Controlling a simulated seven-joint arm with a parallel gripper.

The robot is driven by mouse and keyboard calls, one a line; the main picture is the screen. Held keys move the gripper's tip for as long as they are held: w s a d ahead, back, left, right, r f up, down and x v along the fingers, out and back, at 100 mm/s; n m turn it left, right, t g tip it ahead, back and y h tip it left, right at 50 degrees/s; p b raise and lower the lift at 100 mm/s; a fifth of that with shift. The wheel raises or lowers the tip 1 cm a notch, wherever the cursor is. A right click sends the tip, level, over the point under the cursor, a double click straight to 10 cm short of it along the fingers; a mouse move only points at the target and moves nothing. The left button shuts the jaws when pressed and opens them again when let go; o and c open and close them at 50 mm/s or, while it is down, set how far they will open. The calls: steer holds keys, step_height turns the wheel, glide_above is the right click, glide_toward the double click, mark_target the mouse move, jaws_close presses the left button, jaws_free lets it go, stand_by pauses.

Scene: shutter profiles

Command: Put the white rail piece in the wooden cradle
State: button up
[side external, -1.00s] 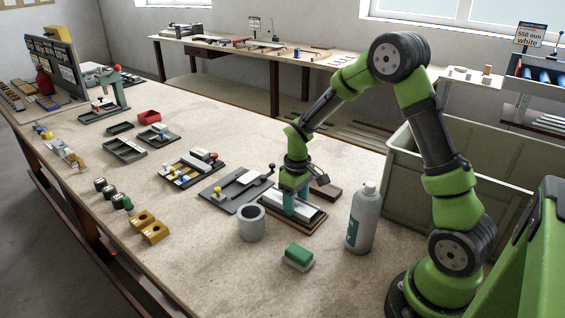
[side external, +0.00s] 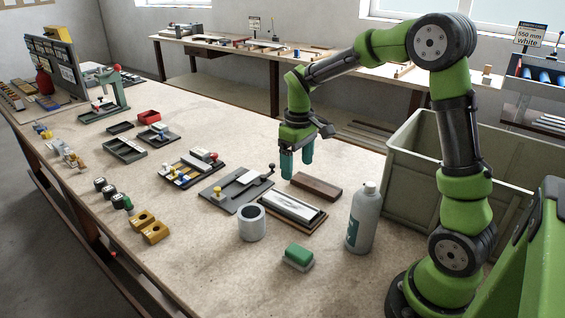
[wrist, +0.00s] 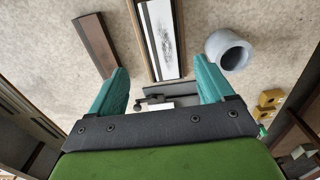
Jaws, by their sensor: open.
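The wooden cradle (side external: 318,225) is a low wood-framed tray on the bench, left of the grey bottle. A long white rail piece (side external: 291,207) with grey marks lies lengthwise inside its frame. In the wrist view, the white rail piece (wrist: 161,35) shows between the sides of the wooden cradle (wrist: 139,40), and its far end is cut off by the picture edge. My gripper (side external: 297,172) has two teal fingers, spread apart with nothing between them. It hangs above the bench, behind the cradle and clear of it.
A brown block (side external: 316,186) lies behind the cradle. A grey fixture (side external: 226,196) with a white part and a black-knobbed lever is to its left. A grey cup (side external: 252,224), a green-topped block (side external: 298,255) and a bottle (side external: 362,218) stand around the front.

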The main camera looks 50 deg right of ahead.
steer(key=s+a+r+m+t+y, duration=0.1)
steer(key=s+a+r+m+t, duration=0.1)
steer(key=s+a+r, duration=0.3)
steer(key=s+a+r+m+t+y, duration=0.1)
steer(key=s+a+r+t, duration=0.4)
steer(key=s, duration=0.5)
steer(key=shift+s+a+m, duration=0.35)
steer(key=shift+a+m, duration=0.15)
steer(key=shift+a, duration=0.65)
